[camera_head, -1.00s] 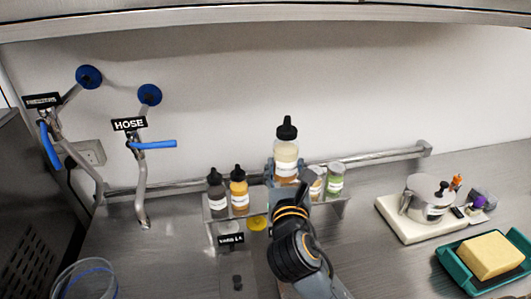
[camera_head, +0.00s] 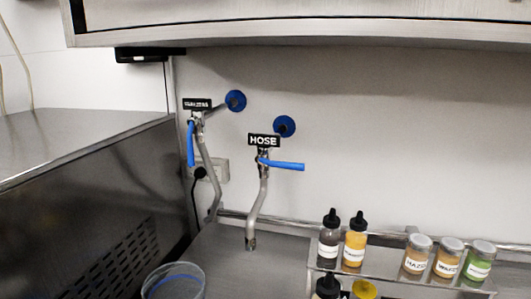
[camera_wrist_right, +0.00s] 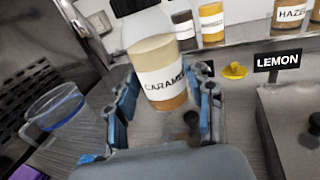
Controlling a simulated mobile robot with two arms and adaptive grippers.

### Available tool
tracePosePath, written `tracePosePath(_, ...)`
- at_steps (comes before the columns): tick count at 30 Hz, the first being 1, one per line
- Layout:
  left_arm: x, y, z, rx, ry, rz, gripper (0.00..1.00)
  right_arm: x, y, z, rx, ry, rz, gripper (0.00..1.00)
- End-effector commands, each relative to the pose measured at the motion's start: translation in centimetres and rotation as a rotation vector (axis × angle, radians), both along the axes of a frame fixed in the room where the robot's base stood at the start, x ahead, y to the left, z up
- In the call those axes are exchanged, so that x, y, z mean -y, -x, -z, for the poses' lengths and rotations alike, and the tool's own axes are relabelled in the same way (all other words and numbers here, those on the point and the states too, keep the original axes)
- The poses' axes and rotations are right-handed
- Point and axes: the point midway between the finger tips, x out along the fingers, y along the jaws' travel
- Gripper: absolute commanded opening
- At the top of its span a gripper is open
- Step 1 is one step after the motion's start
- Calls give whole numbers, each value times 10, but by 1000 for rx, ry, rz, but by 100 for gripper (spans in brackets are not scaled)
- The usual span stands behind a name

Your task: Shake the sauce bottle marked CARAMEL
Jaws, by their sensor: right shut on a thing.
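The CARAMEL sauce bottle (camera_wrist_right: 158,65) is in the right wrist view, with a black cap, a white label, a pale upper part and a brown lower part. My right gripper (camera_wrist_right: 160,105) is shut on it, with a finger on each side of the body. The bottle looks close to upright. In the head view, the black-capped top of a bottle (camera_head: 327,287), most likely this one, shows at the bottom edge in front of the shelf; the rest is cut off. My left gripper is in neither current view.
A metal shelf (camera_head: 390,268) holds a dark bottle (camera_head: 329,245), an orange bottle (camera_head: 355,245) and several jars. A LEMON sign (camera_wrist_right: 278,62) stands nearby. A clear container (camera_head: 174,282) is at the left, below the HOSE tap (camera_head: 263,160). A steel machine (camera_head: 90,200) bounds the left side.

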Motion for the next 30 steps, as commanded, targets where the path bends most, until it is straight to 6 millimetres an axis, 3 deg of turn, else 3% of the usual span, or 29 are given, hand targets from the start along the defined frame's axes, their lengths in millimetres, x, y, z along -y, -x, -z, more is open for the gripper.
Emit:
tracePosePath(1, 2, 0, -1, 0, 3, -1, 40, 14, 0, -1, 2, 12, 9, 20)
tracePosePath(3, 3, 0, -1, 0, 3, -1, 40, 60, 1, -2, 4, 24, 11, 20)
tracePosePath(5, -3, 0, -1, 1, -4, 2, 40, 77, 0, -1, 2, 16, 8, 20)
tracePosePath(6, -8, 0, -1, 1, -9, 2, 40, 75, 0, -1, 2, 9, 5, 20)
tracePosePath(7, -11, 0, -1, 1, -12, 3, 40, 62, -1, -1, 2, -1, 3, 20)
tracePosePath(9, -13, -1, -1, 0, -16, 4, 40, 18, -1, -3, 4, -8, 2, 20)
tracePosePath(11, -8, 0, -1, 0, -9, 1, 40, 2, -1, -2, 2, 0, 6, 20)
tracePosePath(12, -2, 0, -1, -1, -2, 0, 40, 9, -1, -2, 2, 9, 10, 20)
tracePosePath(15, 6, 0, -1, 0, 6, 0, 40, 68, 0, -2, 3, 23, 11, 20)
tracePosePath(16, 3, 0, -1, 0, 4, 0, 40, 76, 0, -1, 2, 18, 9, 20)
tracePosePath(17, 0, 0, -1, 0, 1, 1, 40, 78, 0, -1, 2, 13, 7, 20)
tracePosePath(18, -3, 0, -1, 1, -4, 2, 40, 68, -1, -1, 2, 3, 5, 20)
tracePosePath(21, -6, 0, -1, 1, -7, 1, 40, 10, -1, -3, 4, -6, 4, 20)
tracePosePath(22, -4, 0, -1, 0, -4, 1, 40, 3, -1, -3, 3, -1, 6, 20)
tracePosePath(23, 0, 0, -1, 0, 0, 0, 40, 3, -1, -2, 2, 4, 9, 20)
tracePosePath(27, 7, 0, -1, 0, 8, 0, 40, 74, 0, -1, 2, 20, 10, 20)
tracePosePath(30, -4, 0, -1, 0, -5, 3, 40, 76, 0, -2, 3, 7, 6, 20)
